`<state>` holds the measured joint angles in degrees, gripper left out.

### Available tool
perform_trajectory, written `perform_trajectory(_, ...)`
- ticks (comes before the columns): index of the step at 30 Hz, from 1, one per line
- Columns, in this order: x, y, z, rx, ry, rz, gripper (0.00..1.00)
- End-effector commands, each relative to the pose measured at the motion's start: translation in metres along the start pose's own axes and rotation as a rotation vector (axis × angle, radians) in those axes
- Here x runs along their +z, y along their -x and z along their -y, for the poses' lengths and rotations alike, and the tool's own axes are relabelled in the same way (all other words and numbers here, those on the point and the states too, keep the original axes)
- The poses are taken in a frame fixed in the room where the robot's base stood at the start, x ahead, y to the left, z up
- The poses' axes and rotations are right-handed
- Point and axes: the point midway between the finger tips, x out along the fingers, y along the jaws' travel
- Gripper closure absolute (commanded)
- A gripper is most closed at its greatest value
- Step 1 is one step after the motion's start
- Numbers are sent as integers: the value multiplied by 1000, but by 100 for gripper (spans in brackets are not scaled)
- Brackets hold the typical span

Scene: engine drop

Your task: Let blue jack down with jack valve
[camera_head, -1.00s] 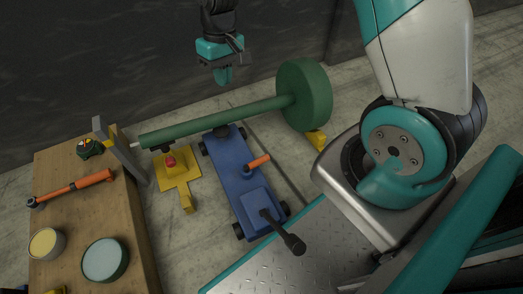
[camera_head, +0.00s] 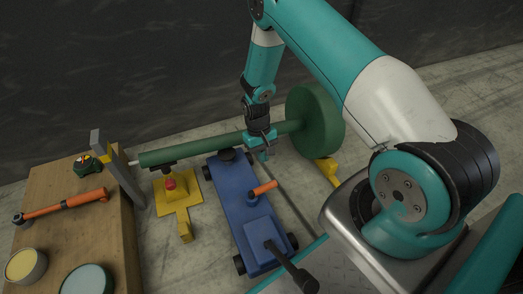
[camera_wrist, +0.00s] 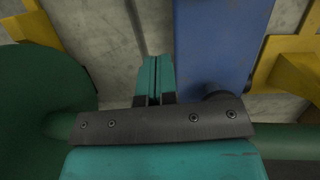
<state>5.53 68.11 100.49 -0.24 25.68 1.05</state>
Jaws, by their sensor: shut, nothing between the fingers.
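The blue jack (camera_head: 238,208) stands on the floor in the middle of the head view, under the green shaft (camera_head: 205,147). The jack valve, an orange-handled lever (camera_head: 264,188), sticks up from the jack's right side. A dark pump handle (camera_head: 290,266) rises from its near end. My gripper (camera_head: 264,156) is shut and empty, pointing down beside the shaft, above and beyond the orange lever. In the wrist view, the teal fingers (camera_wrist: 155,80) are together, left of the blue jack (camera_wrist: 218,45). The orange lever is not visible in the wrist view.
A green disc (camera_head: 316,122) is at the shaft's right end. Yellow stands (camera_head: 180,195) and (camera_head: 327,170) flank the jack. A wooden bench (camera_head: 75,222) at left holds an orange-handled wrench (camera_head: 62,206) and tins (camera_head: 25,265).

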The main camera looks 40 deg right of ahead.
Motion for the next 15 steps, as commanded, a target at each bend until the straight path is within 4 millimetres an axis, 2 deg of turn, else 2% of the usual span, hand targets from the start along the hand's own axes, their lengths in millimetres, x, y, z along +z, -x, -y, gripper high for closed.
perform_trajectory(1, -1, -19, 0, 0, 0, 2, 100)
perform_trajectory(4, -1, -37, 0, 0, 1, 1, 100)
perform_trajectory(9, 22, -46, 0, -1, 1, 0, 100)
perform_trajectory(15, 33, -49, 0, -1, 1, -3, 100)
